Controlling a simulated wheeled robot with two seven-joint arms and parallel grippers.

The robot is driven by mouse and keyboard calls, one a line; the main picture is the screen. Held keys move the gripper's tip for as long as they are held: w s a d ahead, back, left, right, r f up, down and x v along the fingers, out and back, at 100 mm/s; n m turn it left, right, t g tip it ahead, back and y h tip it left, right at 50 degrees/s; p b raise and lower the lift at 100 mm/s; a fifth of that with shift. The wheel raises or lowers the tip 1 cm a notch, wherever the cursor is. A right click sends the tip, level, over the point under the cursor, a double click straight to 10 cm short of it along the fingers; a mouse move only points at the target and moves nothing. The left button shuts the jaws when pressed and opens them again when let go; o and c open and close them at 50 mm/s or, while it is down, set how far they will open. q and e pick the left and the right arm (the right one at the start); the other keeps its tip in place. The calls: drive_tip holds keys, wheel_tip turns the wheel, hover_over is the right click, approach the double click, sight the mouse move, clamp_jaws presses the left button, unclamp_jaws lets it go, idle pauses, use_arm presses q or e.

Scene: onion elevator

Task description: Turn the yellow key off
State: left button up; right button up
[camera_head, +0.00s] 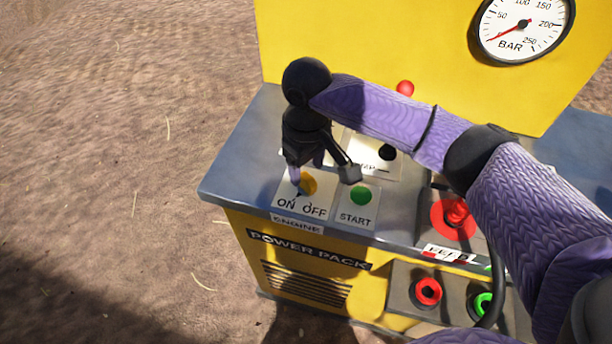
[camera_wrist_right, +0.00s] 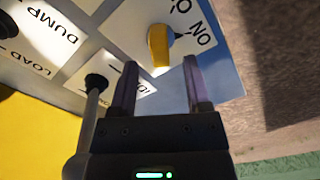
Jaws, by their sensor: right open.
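The yellow key (camera_head: 308,183) stands on a white plate marked ON and OFF (camera_head: 299,207), above the ENGINE label. In the right wrist view the key (camera_wrist_right: 159,48) shows as a yellow handle, with a small dark pointer beside it on the ON side. My right gripper (camera_head: 306,165) is over the plate, pointing down at the key and hiding part of it in the head view. In the wrist view its two fingers (camera_wrist_right: 161,65) are apart, with the key in line with the gap between them; I cannot tell whether they touch it. My left gripper is not in view.
A green START button (camera_head: 361,195) is just right of the key plate. A black lever (camera_wrist_right: 95,85) stands close to the gripper. A red knob (camera_head: 456,211) is farther right. The pressure gauge (camera_head: 524,27) is on the yellow back panel. Bare ground lies left of the panel.

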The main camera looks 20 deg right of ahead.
sight(307, 177)
wheel_tip(307, 177, down, 3)
drive_tip(key=shift+f+b, duration=0.2)
drive_tip(key=shift+b, duration=0.25)
clamp_jaws()
